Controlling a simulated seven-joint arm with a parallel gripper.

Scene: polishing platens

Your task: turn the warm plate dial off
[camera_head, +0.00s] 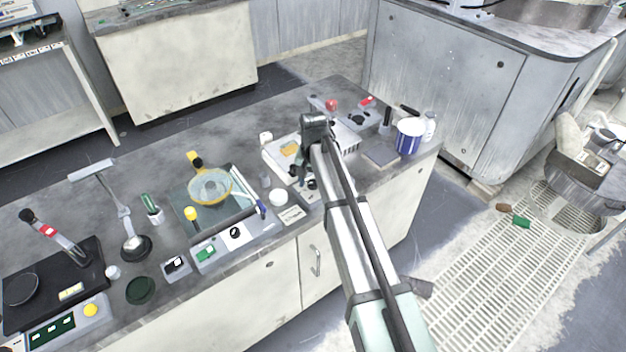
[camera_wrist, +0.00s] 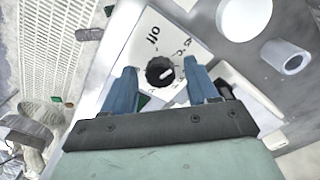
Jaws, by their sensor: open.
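The black round dial (camera_wrist: 160,72) sits on a white panel (camera_wrist: 185,45) in the wrist view. The printed word "off" is above it in the picture. A pale mark on the knob points toward the right, away from that word. My gripper (camera_wrist: 160,68) is open, with one blue finger to each side of the dial. I cannot tell whether the fingers touch it. In the head view, my gripper (camera_head: 302,172) is over the front of a white bench unit (camera_head: 273,156) with a yellow patch on top; the arm partly hides its dials.
To the left stand a plate with a yellow-rimmed bowl (camera_head: 210,187) and a front panel with another dial (camera_head: 235,232). A white round lid (camera_head: 279,197) is close beside my gripper. A blue and white tub (camera_head: 409,137) stands at the right end.

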